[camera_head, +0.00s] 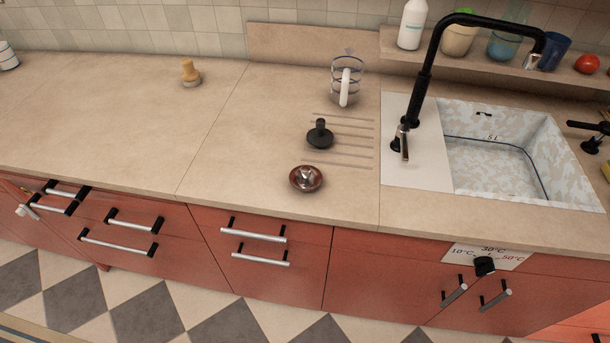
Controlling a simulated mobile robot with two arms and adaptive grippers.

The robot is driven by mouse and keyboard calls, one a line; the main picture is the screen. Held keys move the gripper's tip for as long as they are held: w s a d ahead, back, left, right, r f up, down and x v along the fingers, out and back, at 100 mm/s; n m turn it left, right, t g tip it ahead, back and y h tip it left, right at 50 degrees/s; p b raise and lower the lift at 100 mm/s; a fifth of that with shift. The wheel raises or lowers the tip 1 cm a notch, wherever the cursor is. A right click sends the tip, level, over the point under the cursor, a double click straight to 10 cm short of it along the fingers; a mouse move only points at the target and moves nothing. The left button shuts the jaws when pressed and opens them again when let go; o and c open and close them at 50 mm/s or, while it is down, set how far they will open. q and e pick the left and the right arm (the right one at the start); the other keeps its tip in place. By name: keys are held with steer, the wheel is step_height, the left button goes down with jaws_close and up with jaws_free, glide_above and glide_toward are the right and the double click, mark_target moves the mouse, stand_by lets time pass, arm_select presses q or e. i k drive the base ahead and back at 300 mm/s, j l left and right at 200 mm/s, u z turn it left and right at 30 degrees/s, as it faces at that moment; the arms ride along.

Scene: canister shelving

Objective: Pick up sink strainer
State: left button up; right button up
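Two small round things on the counter look like they could be the sink strainer, and I cannot tell for sure which it is. One is a black disc with an upright black knob (319,136), on the grooved drain area left of the sink. The other is a reddish-brown shallow round piece with a shiny metal centre (306,179), nearer the counter's front edge. Both rest on the counter, apart from each other, with nothing touching them. Neither of my grippers can be made out in this view.
The sink (490,165) with its tall black faucet (424,85) lies to the right. A French-press-like jug (346,82) stands behind the black disc. A wooden-topped item (190,72) stands farther left. A shelf (400,48) holds bottles and cups. The left counter is mostly clear.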

mark_target(304, 177)
steer(key=l, duration=0.4)
steer(key=i+l+z, duration=0.1)
steer(key=l, duration=0.35)
steer(key=i+l, duration=0.15)
steer(key=l, duration=0.25)
steer(key=l+z, duration=0.1)
steer(key=l, duration=0.3)
steer(key=i+l, duration=0.15)
steer(key=l, duration=0.3)
steer(key=i+l+z, duration=0.1)
steer(key=l, duration=0.3)
steer(key=i+l, duration=0.1)
steer(key=l, duration=0.3)
steer(key=k+l+u, duration=0.15)
steer(key=u, duration=1.8)
steer(key=k, duration=0.1)
steer(key=j+u, duration=0.15)
steer(key=u, duration=0.15)
steer(key=i+j+u, duration=0.1)
steer(key=u, duration=0.25)
steer(key=i+u, duration=0.2)
